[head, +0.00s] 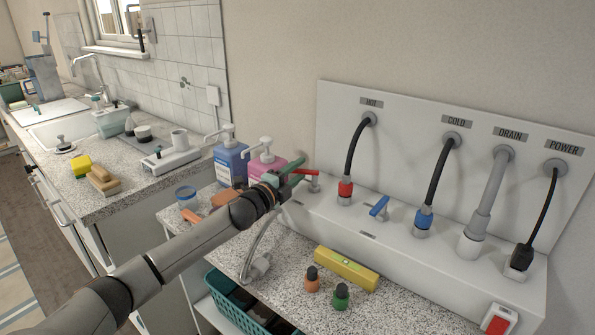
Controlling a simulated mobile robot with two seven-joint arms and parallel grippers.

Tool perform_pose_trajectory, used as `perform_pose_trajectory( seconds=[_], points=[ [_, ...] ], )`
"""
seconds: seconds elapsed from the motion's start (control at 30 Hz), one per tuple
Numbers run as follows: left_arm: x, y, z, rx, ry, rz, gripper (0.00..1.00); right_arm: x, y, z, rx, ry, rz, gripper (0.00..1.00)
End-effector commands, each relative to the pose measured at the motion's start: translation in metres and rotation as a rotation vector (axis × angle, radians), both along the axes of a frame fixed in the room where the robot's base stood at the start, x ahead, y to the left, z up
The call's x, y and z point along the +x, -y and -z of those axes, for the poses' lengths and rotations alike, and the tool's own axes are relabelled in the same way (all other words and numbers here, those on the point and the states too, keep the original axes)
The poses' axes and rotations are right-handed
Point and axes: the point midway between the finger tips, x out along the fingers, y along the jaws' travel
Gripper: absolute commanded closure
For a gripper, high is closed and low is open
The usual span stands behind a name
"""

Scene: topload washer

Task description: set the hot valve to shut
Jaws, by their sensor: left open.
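The hot valve (306,172) has a red lever on a grey stem, on the white ledge below the HOT label (371,103). Its lever lies roughly level in the picture, its left end at my left gripper. My left gripper (288,173) reaches in from the left and is open. Its green fingers are at the lever's left end; I cannot tell whether they touch it. The black hose with a red collar (345,189) stands just right of the valve. My right gripper is not in view.
A cold valve with a blue lever (379,206) sits farther right on the ledge. Blue (230,160) and pink (265,158) pump bottles stand behind my gripper.

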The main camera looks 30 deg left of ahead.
Motion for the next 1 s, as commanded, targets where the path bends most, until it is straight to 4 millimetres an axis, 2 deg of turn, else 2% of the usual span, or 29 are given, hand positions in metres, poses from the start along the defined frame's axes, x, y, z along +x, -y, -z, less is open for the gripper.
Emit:
perform_pose_trajectory(
  seconds=[0.3,0.7,1.0],
  points=[
    [0.0017,0.0000,-0.0001,0.000,0.000,0.000,0.56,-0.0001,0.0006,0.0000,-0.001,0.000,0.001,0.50],
    [0.0015,-0.0002,-0.0001,0.000,0.000,-0.001,1.00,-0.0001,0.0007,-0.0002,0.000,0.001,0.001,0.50],
    [0.0014,-0.0003,0.0000,0.000,0.000,-0.001,1.00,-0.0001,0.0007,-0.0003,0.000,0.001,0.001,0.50]
  ],
)
